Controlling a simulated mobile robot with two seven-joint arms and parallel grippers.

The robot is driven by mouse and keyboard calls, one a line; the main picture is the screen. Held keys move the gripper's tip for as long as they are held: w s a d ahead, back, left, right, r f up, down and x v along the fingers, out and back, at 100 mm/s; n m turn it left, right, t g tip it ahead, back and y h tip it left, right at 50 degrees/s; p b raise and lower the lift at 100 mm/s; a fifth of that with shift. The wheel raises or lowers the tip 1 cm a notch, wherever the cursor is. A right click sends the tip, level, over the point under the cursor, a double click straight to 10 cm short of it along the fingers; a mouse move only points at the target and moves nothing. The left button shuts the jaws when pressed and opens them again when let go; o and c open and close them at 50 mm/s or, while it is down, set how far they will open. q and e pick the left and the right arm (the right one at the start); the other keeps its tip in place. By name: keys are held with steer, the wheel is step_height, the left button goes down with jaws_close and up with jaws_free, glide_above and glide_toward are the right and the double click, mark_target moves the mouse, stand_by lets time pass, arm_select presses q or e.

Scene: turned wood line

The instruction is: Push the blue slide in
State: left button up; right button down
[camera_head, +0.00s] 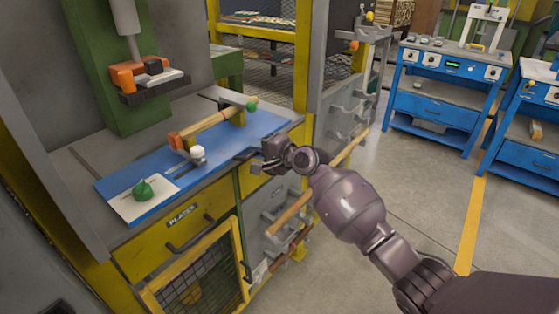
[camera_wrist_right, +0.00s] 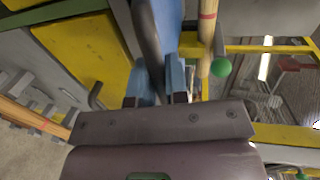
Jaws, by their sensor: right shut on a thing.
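The blue slide (camera_head: 225,148) is a long flat blue plate lying across the bench, from front left to back right. It also shows in the right wrist view (camera_wrist_right: 172,12). My right gripper (camera_head: 262,164) is at the slide's front edge toward its right end. In the right wrist view its fingers (camera_wrist_right: 160,88) are shut on a dark grey handle (camera_wrist_right: 148,35) beside the blue plate. In the head view the gripper hides most of this handle. My left gripper is not in view.
A wooden bar (camera_head: 212,124), a white knob (camera_head: 197,152) and a green knob (camera_head: 142,188) on a pale plate (camera_head: 128,204) are on the slide. A green press column (camera_head: 108,65) stands behind. Wooden rods (camera_head: 288,212) stick out below my right arm. Blue workbenches (camera_head: 438,100) stand farther right.

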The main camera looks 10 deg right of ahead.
mark_target(235, 141)
steer(key=x, duration=0.3)
steer(key=r+b+x, duration=0.1)
steer(key=x, duration=0.1)
steer(key=shift+w+a+f, duration=0.1)
steer(key=shift+w+a, duration=0.15)
steer(key=shift+w, duration=0.1)
steer(key=shift+w+a, duration=0.2)
steer(key=shift+w, duration=0.05)
steer(key=shift+w+a, duration=0.2)
steer(key=shift+w, duration=0.1)
steer(key=c, duration=1.1)
jaws_free()
steer(key=shift+c, duration=0.2)
steer(key=shift+s, duration=0.1)
